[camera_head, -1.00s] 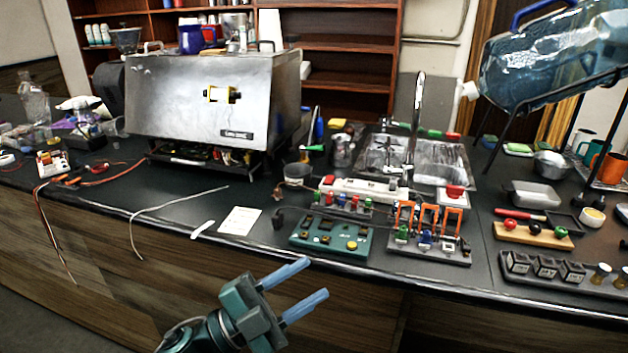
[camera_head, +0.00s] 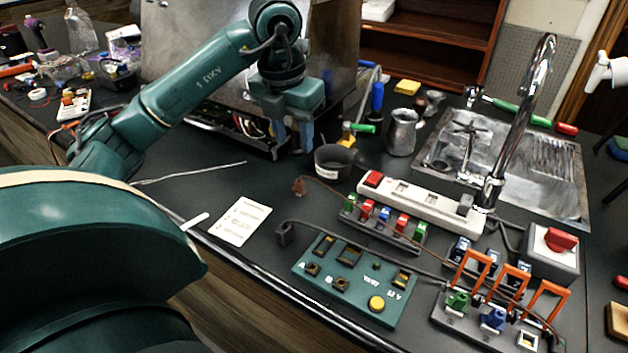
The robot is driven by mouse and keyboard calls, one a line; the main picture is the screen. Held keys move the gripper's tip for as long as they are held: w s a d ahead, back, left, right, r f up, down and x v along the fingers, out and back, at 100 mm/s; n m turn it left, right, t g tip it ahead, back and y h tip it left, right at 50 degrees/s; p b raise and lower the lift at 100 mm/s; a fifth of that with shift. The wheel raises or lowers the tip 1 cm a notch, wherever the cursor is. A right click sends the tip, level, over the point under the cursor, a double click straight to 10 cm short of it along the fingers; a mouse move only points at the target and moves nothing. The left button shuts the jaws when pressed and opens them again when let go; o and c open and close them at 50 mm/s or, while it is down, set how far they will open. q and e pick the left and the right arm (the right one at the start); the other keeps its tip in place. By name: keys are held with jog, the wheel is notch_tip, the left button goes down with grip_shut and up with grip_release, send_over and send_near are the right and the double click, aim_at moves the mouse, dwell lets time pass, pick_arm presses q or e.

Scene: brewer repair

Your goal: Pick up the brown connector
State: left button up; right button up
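The brown connector (camera_head: 299,186) lies on the black counter at the end of a thin brown cable, which runs right toward the block with orange levers. My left gripper (camera_head: 292,145) points down behind and slightly left of it, beside the dark cup. Its two fingers are apart, with nothing visible between them. It does not touch the connector. My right gripper is not in view.
A dark cup (camera_head: 333,161) stands close to the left gripper. A dark grey connector (camera_head: 284,233) on a grey cable, a green board (camera_head: 349,292), a white card (camera_head: 240,221) and a power strip (camera_head: 420,206) lie nearby. The metal machine (camera_head: 335,60) stands behind the gripper.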

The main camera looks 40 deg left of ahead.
pick_arm(q)
send_over(298, 182)
jog(key=s, duration=0.1)
jog(key=f, duration=0.4)
jog(key=d+f, duration=0.1)
jog(key=f, duration=0.1)
jog(key=shift+f, duration=0.35)
jog(key=shift+w+a+f, duration=0.15)
jog(key=shift+w+f, duration=0.05)
jog(key=shift+f, duration=0.7)
jog(key=shift+w+a+f, duration=0.15)
jog(key=shift+a+f, duration=0.05)
jog(key=shift+f, duration=0.65)
jog(key=shift+w+a+f, duration=0.15)
jog(key=shift+w+f, duration=0.05)
jog(key=shift+f, duration=0.7)
jog(key=shift+c, duration=0.2)
grip_shut()
